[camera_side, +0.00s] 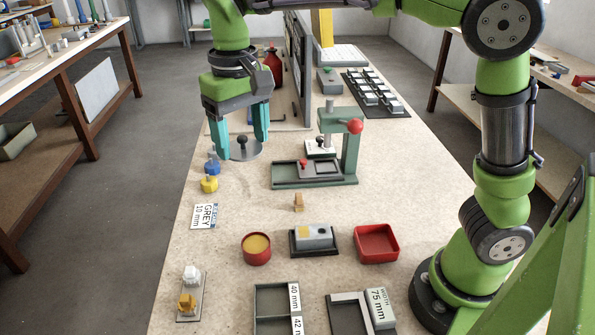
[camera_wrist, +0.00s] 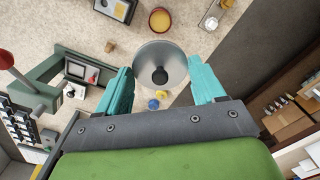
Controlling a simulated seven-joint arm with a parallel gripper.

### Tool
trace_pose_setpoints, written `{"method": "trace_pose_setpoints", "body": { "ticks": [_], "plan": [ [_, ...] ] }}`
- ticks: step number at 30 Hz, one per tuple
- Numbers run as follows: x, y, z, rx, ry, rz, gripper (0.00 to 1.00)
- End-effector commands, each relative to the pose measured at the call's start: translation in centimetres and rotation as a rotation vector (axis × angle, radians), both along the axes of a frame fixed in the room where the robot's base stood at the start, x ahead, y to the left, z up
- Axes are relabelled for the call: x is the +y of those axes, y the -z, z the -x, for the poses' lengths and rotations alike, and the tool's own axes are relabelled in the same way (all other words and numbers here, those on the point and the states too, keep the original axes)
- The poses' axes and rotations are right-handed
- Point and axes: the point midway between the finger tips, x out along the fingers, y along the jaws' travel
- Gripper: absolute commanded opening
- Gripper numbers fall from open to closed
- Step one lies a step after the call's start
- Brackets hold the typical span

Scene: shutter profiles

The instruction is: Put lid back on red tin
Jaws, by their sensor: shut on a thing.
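The lid (camera_side: 246,151) is a round grey disc with a black knob. My gripper (camera_side: 244,150) has its teal fingers on opposite sides of the lid and is shut on it. In the wrist view the lid (camera_wrist: 160,62) lies between the fingertips, knob towards the camera. I cannot tell how far it is above the bench. The red tin (camera_side: 257,256) stands open on the bench, nearer the side camera, with yellow contents showing. It also shows in the wrist view (camera_wrist: 160,20), beyond the lid and apart from it.
Small blue (camera_side: 212,166) and yellow (camera_side: 209,184) pieces stand close to the lid. A green press (camera_side: 350,150) with a red knob is to the right. A wooden piece (camera_side: 298,203), grey block (camera_side: 314,236) and red square tray (camera_side: 376,258) are nearby. Bench between lid and tin is mostly clear.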

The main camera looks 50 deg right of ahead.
Motion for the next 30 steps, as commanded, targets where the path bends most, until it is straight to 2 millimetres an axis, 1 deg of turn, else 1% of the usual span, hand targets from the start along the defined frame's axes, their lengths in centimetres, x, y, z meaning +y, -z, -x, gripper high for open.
{"method": "trace_pose_setpoints", "body": {
  "ticks": [5,6,8,9,11,12,15,18,26,30],
  "plan": [
    [0.0,4.2,0.2,0.005,0.000,0.000,0.40],
    [0.0,5.5,0.2,0.006,0.000,0.000,0.40],
    [0.0,7.3,0.2,0.005,0.001,0.000,0.40],
    [0.0,8.8,0.2,0.007,0.001,0.002,0.40],
    [-0.1,10.6,0.2,0.005,0.002,0.001,0.40],
    [0.0,11.9,0.2,0.007,0.002,0.001,0.40],
    [-0.1,14.2,0.1,0.004,0.003,0.000,0.40],
    [0.0,15.6,0.1,0.001,0.003,-0.001,0.40],
    [-0.1,17.3,0.1,0.000,0.002,0.000,0.40],
    [-0.1,18.6,0.1,0.000,0.002,0.001,0.40]
  ]
}}
